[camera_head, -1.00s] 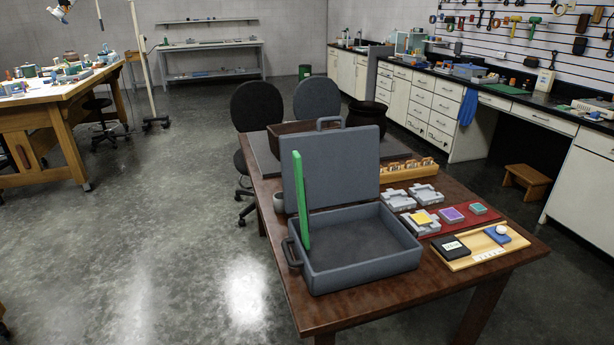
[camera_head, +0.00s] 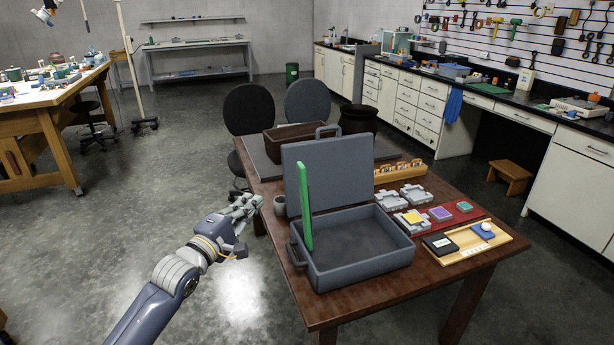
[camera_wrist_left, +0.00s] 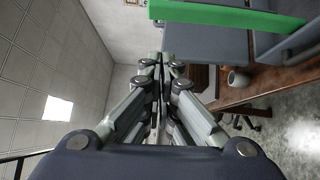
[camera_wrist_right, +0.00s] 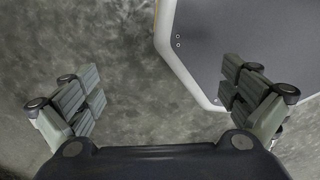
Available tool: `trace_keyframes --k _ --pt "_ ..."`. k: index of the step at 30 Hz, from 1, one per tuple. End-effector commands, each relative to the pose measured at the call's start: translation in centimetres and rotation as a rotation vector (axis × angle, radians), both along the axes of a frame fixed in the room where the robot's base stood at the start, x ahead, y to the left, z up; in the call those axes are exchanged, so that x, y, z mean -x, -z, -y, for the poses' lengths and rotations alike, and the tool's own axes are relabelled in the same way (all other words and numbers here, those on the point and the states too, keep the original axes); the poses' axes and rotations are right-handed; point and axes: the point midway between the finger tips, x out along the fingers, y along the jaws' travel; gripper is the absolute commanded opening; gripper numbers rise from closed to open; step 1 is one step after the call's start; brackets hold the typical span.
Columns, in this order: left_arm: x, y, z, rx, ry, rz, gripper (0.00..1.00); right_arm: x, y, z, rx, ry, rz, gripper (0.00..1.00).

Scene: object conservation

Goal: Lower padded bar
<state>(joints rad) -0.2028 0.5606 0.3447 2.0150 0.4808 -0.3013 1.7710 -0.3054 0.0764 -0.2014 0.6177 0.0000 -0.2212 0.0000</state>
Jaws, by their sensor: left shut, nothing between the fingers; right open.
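The padded bar appears to be the green bar (camera_head: 305,206), which stands nearly upright at the left side of the open grey case (camera_head: 358,258). The case lid (camera_head: 335,170) is raised behind the tray. My left gripper (camera_head: 252,202) is shut and empty, to the left of the green bar and apart from it, beside the table. The left wrist view shows its closed fingers (camera_wrist_left: 165,75) with the green bar (camera_wrist_left: 225,16) above and to the right. My right gripper (camera_wrist_right: 163,92) is open and empty in the right wrist view, above the floor. It is not in the head view.
The wooden table (camera_head: 350,308) also carries a brown box (camera_head: 285,148), a small cup (camera_head: 280,205), a red mat (camera_head: 466,212) with coloured blocks, and a wooden tray (camera_head: 490,246).

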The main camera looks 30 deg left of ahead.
Motion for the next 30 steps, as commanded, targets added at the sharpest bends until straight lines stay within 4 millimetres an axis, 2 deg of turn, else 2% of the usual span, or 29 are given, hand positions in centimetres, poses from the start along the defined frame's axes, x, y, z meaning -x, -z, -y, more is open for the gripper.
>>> trace_keyframes --k 5,11,20,24,30 --pt "-1.5 -0.5 -0.1 0.005 0.002 0.004 0.0 -0.5 -0.4 0.3 0.003 0.001 0.007 1.0" --pt "-4.8 -0.8 -0.4 0.003 0.001 0.005 0.0 -1.2 -1.2 0.4 0.004 0.001 0.017 1.0" --pt "-9.9 -1.0 -0.7 0.003 0.001 0.003 0.0 -1.0 -2.3 0.5 0.005 0.002 0.014 1.0" --pt "-11.6 -1.2 0.7 0.006 0.002 0.004 0.0 -0.8 -3.2 0.5 0.005 0.001 0.011 1.0" --pt "-12.7 -1.1 1.7 0.002 0.001 0.003 0.0 -0.6 -3.6 0.5 0.005 0.001 0.008 1.0"
